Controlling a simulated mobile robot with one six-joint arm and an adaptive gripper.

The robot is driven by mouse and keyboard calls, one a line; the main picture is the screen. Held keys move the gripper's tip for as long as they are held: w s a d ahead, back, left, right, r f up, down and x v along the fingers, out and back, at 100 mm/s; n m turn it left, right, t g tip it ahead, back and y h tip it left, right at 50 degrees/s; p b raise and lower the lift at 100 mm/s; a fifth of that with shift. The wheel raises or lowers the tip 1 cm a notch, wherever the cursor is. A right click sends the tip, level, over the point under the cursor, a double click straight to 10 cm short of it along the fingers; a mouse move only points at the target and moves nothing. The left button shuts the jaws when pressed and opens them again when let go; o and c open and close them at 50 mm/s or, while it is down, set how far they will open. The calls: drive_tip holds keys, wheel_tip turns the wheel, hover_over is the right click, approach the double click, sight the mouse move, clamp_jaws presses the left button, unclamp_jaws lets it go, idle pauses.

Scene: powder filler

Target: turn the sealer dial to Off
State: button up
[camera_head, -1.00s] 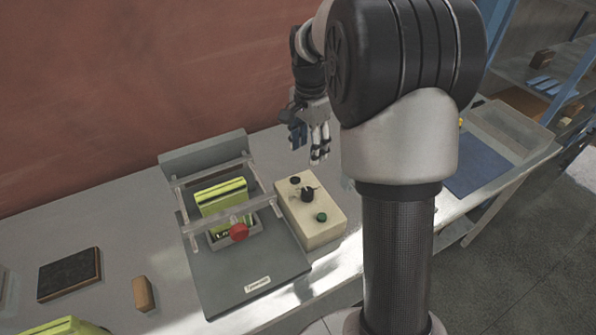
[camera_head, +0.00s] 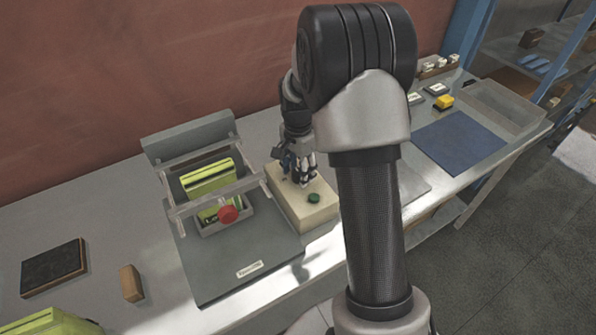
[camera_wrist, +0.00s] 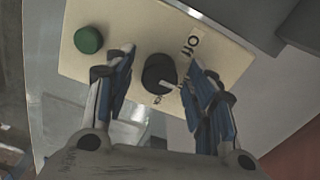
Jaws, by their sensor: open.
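The sealer's control box is a cream box (camera_head: 318,213) right of the sealer. The pointer is aimed toward lower right in that view, away from the label. My gripper (camera_wrist: 162,62) is open, with one finger on each side of the dial; I cannot tell whether either touches it. In the head view my gripper (camera_head: 302,180) is low over the box and hides the dial.
A wooden block (camera_head: 131,283) and dark pad (camera_head: 54,267) lie further left. A blue mat (camera_head: 460,143) lies right.

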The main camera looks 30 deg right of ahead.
drive_tip(key=c, duration=1.1)
